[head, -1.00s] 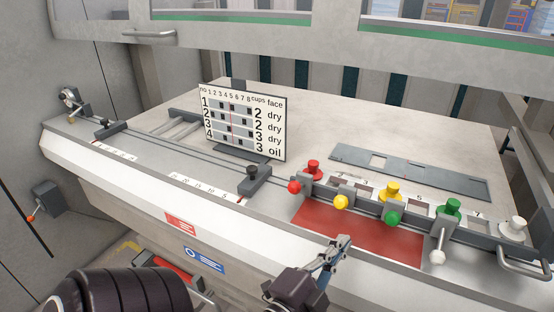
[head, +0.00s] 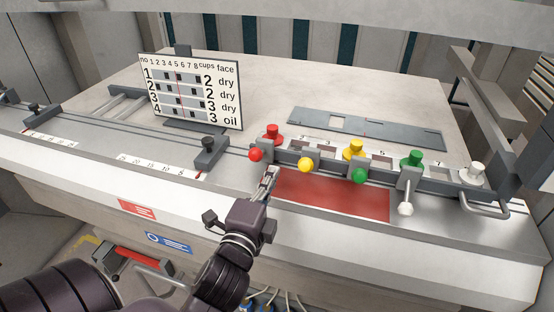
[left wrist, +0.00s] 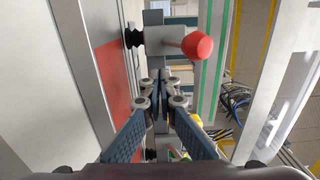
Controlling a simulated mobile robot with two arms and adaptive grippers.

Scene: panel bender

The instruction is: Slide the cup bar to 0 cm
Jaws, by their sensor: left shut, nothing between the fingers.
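The cup bar (head: 333,167) is a dark bar on the right of the bed. It carries red (head: 272,133), yellow (head: 355,149), green (head: 411,159) and white (head: 473,173) cups, coloured ball knobs and a grey end handle (head: 484,206). My left gripper (head: 268,180) is shut and empty, just in front of the bar's left end, near the red ball knob (head: 255,155). In the left wrist view the red ball (left wrist: 197,45) is ahead of the shut fingertips (left wrist: 160,88); contact with the bar cannot be told. My right gripper is not in view.
A numbered scale (head: 160,167) runs along the front edge, left of the bar, beside a dark slider block (head: 206,153). A sign (head: 190,92) stands behind it. A slotted plate (head: 365,128) lies behind the cups. A red pad (head: 330,196) lies in front.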

